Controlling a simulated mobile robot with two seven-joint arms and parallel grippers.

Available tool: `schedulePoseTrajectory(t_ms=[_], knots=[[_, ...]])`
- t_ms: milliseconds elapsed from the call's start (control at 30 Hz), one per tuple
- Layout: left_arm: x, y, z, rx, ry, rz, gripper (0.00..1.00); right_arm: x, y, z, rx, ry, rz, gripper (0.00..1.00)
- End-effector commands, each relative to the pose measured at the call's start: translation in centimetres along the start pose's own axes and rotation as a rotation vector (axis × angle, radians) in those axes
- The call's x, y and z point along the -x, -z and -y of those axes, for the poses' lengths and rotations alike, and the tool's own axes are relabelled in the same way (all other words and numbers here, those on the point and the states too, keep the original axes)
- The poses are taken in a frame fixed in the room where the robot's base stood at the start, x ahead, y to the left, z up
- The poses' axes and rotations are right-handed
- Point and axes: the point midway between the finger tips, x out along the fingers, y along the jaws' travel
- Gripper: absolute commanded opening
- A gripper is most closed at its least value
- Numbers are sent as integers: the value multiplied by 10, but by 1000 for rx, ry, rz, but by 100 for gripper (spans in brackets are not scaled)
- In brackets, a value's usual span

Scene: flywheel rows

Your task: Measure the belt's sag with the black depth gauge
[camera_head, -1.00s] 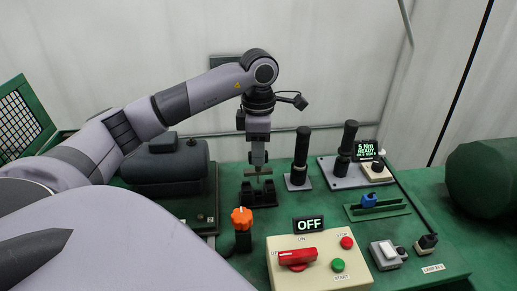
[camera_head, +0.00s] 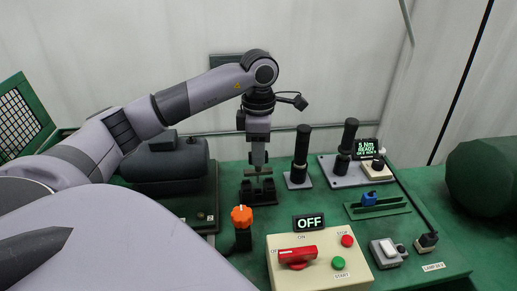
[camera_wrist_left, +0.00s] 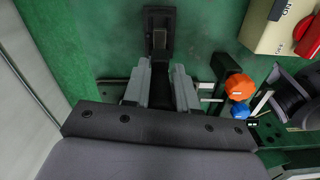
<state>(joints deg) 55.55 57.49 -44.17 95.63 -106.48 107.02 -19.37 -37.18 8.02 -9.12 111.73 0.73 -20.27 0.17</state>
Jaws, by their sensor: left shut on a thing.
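My left gripper (camera_head: 258,166) is above a small black stand (camera_head: 260,192) on the green bench, pointing down. It is shut on what looks like the black depth gauge; a thin greyish crossbar (camera_head: 258,173) shows at the fingertips. In the left wrist view, the two grey fingers of my left gripper (camera_wrist_left: 160,88) flank a dark piece. The black stand (camera_wrist_left: 160,32) lies just beyond them. Most of the gauge is hidden by the fingers, and I cannot tell whether it touches the stand. The belt is not clearly visible. My right gripper is not in view.
An orange knob (camera_head: 242,217) and a cream control box (camera_head: 320,262) with a red switch stand in front, beside an OFF display (camera_head: 309,223). Two black-handled tools (camera_head: 301,150) (camera_head: 348,140) stand to the right. A dark motor (camera_head: 170,160) is at the left.

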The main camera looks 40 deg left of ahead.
Motion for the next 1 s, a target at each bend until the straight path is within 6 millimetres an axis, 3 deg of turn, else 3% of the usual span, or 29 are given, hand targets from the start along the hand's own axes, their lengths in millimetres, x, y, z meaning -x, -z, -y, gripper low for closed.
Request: schedulePoseTrajectory(t_ms=[1000], knots=[[-41,0,-1,1,-1,1,0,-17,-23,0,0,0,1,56]])
